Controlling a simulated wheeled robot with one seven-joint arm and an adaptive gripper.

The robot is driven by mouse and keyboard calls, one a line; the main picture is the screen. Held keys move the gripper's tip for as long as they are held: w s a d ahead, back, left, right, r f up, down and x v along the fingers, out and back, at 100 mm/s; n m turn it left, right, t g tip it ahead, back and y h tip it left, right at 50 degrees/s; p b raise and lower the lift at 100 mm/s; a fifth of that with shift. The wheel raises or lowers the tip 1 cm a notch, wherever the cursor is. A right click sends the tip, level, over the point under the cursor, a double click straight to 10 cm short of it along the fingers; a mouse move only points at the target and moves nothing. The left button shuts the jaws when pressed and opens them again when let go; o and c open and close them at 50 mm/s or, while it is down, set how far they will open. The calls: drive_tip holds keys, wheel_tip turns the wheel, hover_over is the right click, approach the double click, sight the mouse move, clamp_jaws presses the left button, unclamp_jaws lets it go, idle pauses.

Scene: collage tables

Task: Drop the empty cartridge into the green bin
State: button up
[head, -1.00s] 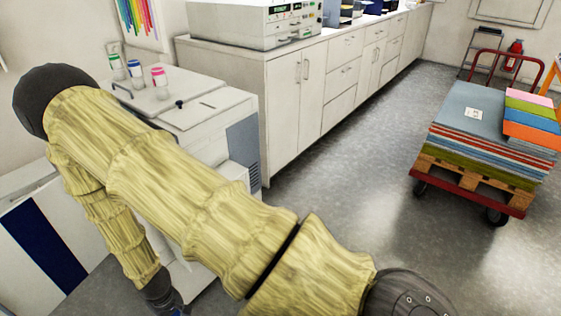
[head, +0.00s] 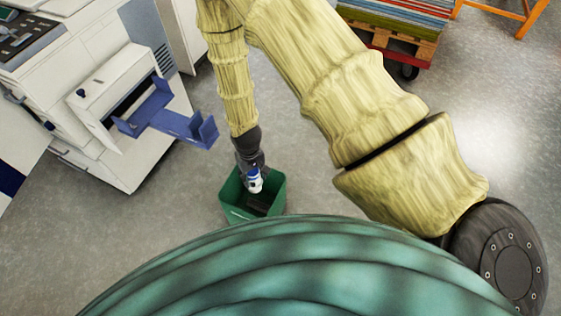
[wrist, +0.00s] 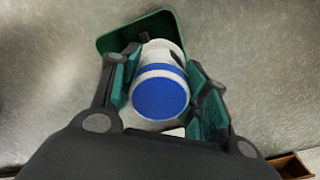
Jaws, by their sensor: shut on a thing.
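The cartridge (head: 254,180) is a white cylinder with a blue end, and it also shows in the wrist view (wrist: 160,98). My gripper (head: 252,172) is shut on it, with a finger on each side in the wrist view (wrist: 162,88). The green bin (head: 274,209) stands on the floor, open at the top. In the head view my gripper and the cartridge are over the bin's opening. In the wrist view the bin (wrist: 112,38) shows behind the cartridge, partly hidden by it. How high the cartridge is above the rim I cannot tell.
A white machine (head: 150,160) stands at the left with a blue tray (head: 185,126) sticking out toward the bin. A pallet cart with stacked sheets (head: 400,25) is at the top right. The grey floor around the bin is clear.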

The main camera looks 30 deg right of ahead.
drive_tip(key=shift+s+d+f+b, duration=0.1)
drive_tip(key=shift+d+f+b, duration=0.1)
drive_tip(key=shift+f+b, duration=0.3)
drive_tip(key=shift+d+f+b, duration=0.15)
drive_tip(key=shift+f+b, duration=0.25)
drive_tip(key=shift+b, duration=0.15)
drive_tip(key=w+d+f+n+b, duration=0.2)
drive_tip(key=w+f+n+b, duration=0.4)
drive_tip(key=b, duration=1.8)
drive_tip(key=w+f, duration=0.4)
drive_tip(key=f, duration=0.2)
drive_tip(key=shift+d+f+n, duration=0.15)
drive_tip(key=shift+f+n, duration=0.2)
drive_tip(key=shift+n, duration=0.05)
drive_tip(key=shift+f, duration=0.1)
wheel_tip(320, 180, down, 6)
drive_tip(key=b, duration=0.6)
drive_tip(key=shift+r, duration=0.2)
drive_tip(key=o, duration=1.2)
drive_tip(key=shift+r, duration=0.1)
